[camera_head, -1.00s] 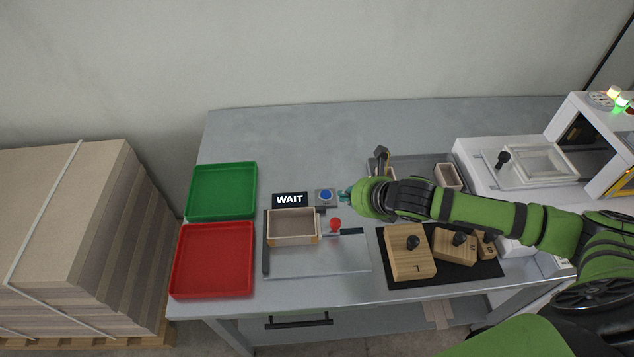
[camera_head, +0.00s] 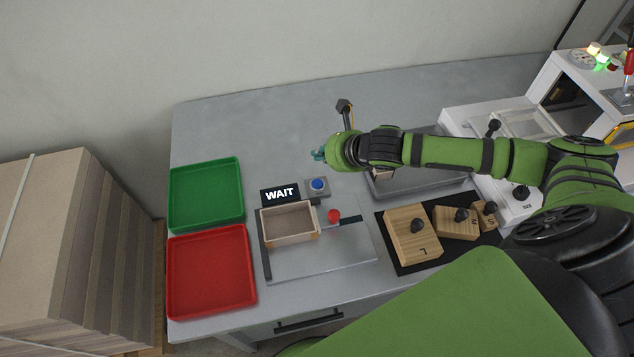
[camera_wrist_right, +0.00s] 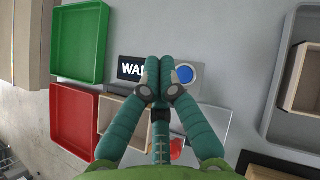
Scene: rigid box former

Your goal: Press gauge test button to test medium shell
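The gauge test button (camera_head: 317,185) is a blue round button on a small grey housing, beside a black sign (camera_head: 280,193) reading WAIT. It also shows in the right wrist view (camera_wrist_right: 185,74). An open tan shell (camera_head: 289,238) sits on the gauge plate (camera_head: 340,256), left of a red knob (camera_head: 334,216). My right gripper (camera_head: 318,154) is beyond the button, apart from it in the head view. In the wrist view its teal fingers (camera_wrist_right: 160,62) are together and empty, between the sign and the button. Its height above the button is unclear. My left gripper is not in view.
A green tray (camera_head: 206,194) and a red tray (camera_head: 212,270) stand at left. A grey tray (camera_head: 420,184) with another shell (camera_wrist_right: 301,80) lies at right, partly behind my arm. Wooden blocks with black knobs (camera_head: 410,236) rest on a black mat. The back tabletop is clear.

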